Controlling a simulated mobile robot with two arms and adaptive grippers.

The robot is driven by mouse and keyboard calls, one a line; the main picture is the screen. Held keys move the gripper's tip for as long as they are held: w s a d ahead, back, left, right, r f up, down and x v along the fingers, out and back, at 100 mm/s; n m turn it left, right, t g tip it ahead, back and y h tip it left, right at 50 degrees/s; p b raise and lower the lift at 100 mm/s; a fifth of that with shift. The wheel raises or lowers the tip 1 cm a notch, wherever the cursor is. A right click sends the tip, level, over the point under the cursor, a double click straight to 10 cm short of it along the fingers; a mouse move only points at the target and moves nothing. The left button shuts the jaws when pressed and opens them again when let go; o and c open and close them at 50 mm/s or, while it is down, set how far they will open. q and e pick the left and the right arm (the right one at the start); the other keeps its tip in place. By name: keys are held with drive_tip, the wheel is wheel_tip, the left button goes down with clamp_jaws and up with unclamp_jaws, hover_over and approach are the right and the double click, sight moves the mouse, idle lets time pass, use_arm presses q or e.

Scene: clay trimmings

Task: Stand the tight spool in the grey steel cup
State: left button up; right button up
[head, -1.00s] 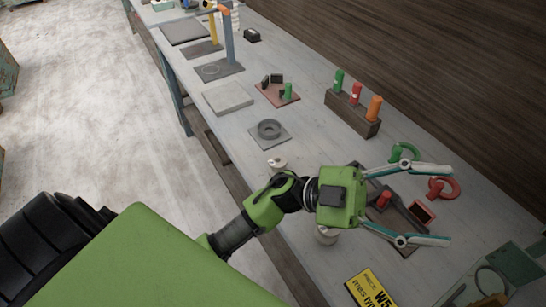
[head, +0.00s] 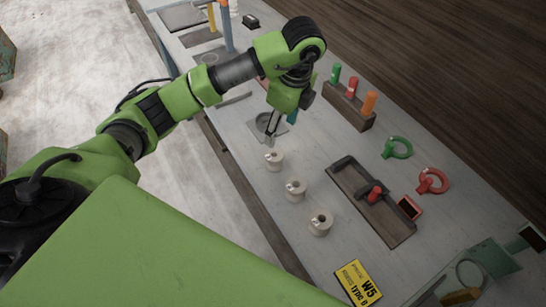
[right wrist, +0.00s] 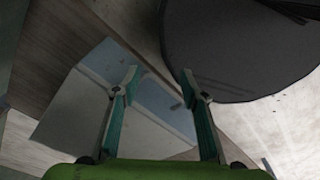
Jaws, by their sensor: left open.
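Three pale spools stand in a row along the table's near side: a far one (head: 274,161), a middle one (head: 295,190) and a near one (head: 319,225). I cannot tell which is the tight one. The grey steel cup (head: 263,122) sits on a square grey mat (head: 256,133) beyond the far spool, partly hidden by my left gripper. My left gripper (head: 276,136) is open, pointing down beside the cup and just beyond the far spool. I see nothing held in it. My right gripper (right wrist: 158,80) shows in the right wrist view, fingers apart and empty.
A dark tray (head: 345,190) with a red piece lies right of the spools. A wooden block (head: 347,107) with coloured pegs stands behind. A yellow sign (head: 357,283) is at the near edge.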

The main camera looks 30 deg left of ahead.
use_arm(q)
drive_tip(key=p, duration=0.1)
hover_over(274, 154)
drive_tip(key=s+d, duration=0.1)
drive_tip(key=d, duration=0.1)
wheel_tip(274, 154, down, 8)
drive_tip(key=shift+a+f+p, duration=0.3)
drive_tip(key=shift+f+p, duration=0.05)
drive_tip(key=shift+p, duration=0.15)
drive_tip(key=f+p, duration=0.1)
drive_tip(key=f, duration=0.2)
drive_tip(key=shift+a+f+p, duration=0.2)
drive_tip(key=shift+a+p, duration=0.15)
drive_tip(key=shift+p, duration=0.05)
drive_tip(key=shift+f, duration=0.55)
drive_tip(key=c, duration=1.5)
drive_tip(key=shift+w, duration=0.1)
